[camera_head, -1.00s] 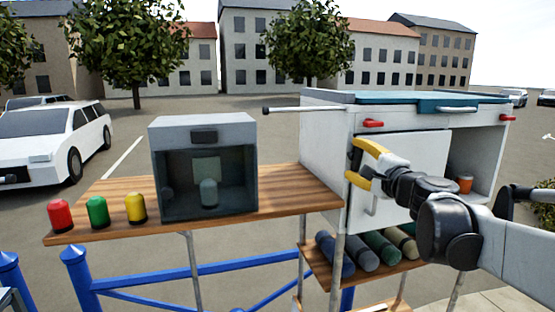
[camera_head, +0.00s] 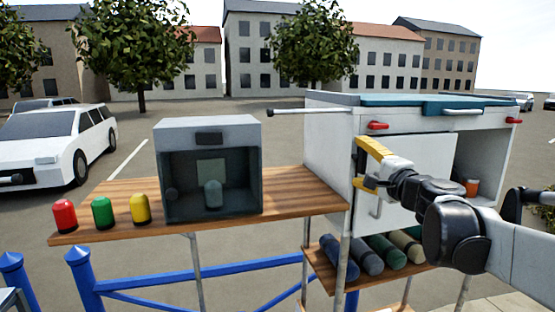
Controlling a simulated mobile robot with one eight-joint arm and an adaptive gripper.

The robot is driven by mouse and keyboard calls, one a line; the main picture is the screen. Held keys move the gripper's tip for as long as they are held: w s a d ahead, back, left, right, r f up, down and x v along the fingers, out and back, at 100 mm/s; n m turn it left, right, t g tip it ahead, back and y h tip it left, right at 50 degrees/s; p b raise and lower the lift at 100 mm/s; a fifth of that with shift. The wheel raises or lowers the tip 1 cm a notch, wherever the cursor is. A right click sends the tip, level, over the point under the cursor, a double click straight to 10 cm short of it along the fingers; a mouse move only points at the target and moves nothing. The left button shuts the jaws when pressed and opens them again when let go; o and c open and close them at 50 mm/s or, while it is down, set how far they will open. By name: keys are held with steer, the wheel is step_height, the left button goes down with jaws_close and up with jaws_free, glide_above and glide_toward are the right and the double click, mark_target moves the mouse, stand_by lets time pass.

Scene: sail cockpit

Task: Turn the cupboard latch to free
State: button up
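The cupboard (camera_head: 330,150) is a white box with a teal lid, at the right of the view. Its white door panel (camera_head: 415,165) covers the left part of the front, with a grey bar handle (camera_head: 376,208) low on it. A red latch-like piece (camera_head: 378,126) sits at the upper left of the front, above my gripper, and another (camera_head: 513,121) at the far right. My gripper (camera_head: 359,164) has yellow fingers spread one above the other at the door's left edge. No object shows between them. Whether they touch the door, or hide a latch there, I cannot tell.
An orange jar (camera_head: 472,187) stands in the open right part. Several rolls (camera_head: 370,261) lie on a shelf below. Left, a wooden counter (camera_head: 290,190) holds a grey box (camera_head: 208,133) and red (camera_head: 64,215), green (camera_head: 102,212) and yellow (camera_head: 140,208) pieces.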

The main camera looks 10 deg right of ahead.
steer(key=shift+s, duration=0.1)
steer(key=s, duration=1.2)
steer(key=shift+d, duration=0.2)
steer(key=shift+w, duration=0.1)
steer(key=s+a+f+n+g+y+b, duration=0.1)
steer(key=a+f+n+g+b, duration=0.15)
steer(key=a+f+b, duration=0.55)
steer(key=s+a+f+n+g+y+b, duration=0.1)
steer(key=a+f+n+b, duration=0.15)
steer(key=f, duration=0.95)
steer(key=s+a+f+n+g+y+b, duration=0.1)
steer(key=s+a+f+n+g+b, duration=0.15)
steer(key=a+f+b, duration=0.55)
steer(key=s+f+n+g+h+b, duration=0.1)
steer(key=s+f+n+b, duration=0.2)
steer(key=f+b, duration=0.3)
steer(key=s+f+n+g+h+b, duration=0.1)
steer(key=s+f+n+g+b, duration=0.1)
steer(key=f, duration=1.5)
steer(key=s+f+n+g+h+b, duration=0.1)
steer(key=s+f+n+g+b, duration=0.1)
steer(key=s+f+n+b, duration=0.3)
step_height(320, 180, down, 7)
steer(key=b, duration=0.4)
steer(key=shift+s+d+h+b, duration=0.2)
steer(key=shift+s+h+b, duration=0.1)
steer(key=shift+s, duration=0.05)
